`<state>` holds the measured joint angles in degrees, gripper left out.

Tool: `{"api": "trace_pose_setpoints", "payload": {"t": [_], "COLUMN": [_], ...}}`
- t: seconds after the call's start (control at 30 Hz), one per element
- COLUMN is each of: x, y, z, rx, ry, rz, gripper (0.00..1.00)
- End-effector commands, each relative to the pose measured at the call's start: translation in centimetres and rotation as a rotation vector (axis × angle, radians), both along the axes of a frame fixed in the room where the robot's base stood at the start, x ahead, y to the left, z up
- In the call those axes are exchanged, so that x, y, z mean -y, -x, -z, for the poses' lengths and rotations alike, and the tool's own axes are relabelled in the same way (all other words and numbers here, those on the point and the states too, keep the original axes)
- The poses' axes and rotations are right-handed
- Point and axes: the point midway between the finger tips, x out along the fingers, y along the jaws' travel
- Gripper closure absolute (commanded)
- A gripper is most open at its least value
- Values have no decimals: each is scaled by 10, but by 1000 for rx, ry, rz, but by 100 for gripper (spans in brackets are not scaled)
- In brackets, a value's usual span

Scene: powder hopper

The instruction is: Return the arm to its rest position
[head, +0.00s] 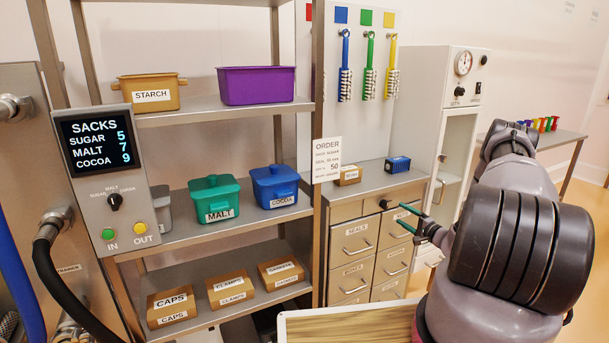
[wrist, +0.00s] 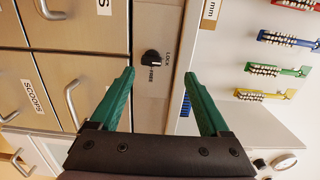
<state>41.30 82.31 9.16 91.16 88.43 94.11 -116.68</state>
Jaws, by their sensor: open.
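My arm reaches out from the right side of the head view, above and beside the drawer cabinet. My gripper (head: 402,214) is at its end, with green fingers pointing at the cabinet's upper right front. The wrist view also shows my gripper (wrist: 160,74), its two green fingers spread apart with nothing held. A black knob (wrist: 151,57) on the cabinet front, with LOCK and FREE lettering, appears between the fingertips. The knob (head: 384,203) is also in the head view, left of the fingertips. I cannot tell the exact gap between fingers and knob.
A shelf rack (head: 222,107) with bins stands left. A white cabinet (head: 427,120) stands behind. A wood-topped surface (head: 345,331) is at the bottom.

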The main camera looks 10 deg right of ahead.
Motion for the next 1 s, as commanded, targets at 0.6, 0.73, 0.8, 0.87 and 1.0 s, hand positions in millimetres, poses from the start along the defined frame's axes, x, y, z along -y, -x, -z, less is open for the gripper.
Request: {"api": "trace_pose_setpoints", "payload": {"t": [0.6,0.73,0.8,0.87,1.0], "x": [-182,-213,-227,-237,-256], "y": [38,74,94,113,160], "z": [-282,-326,-347,-363,-397], "rx": [-255,-339,-384,-420,-497], "ry": [208,303,359,411,536], "rz": [-678,-756,-784,-801,-812], "gripper": [20,20,20,20,20]}}
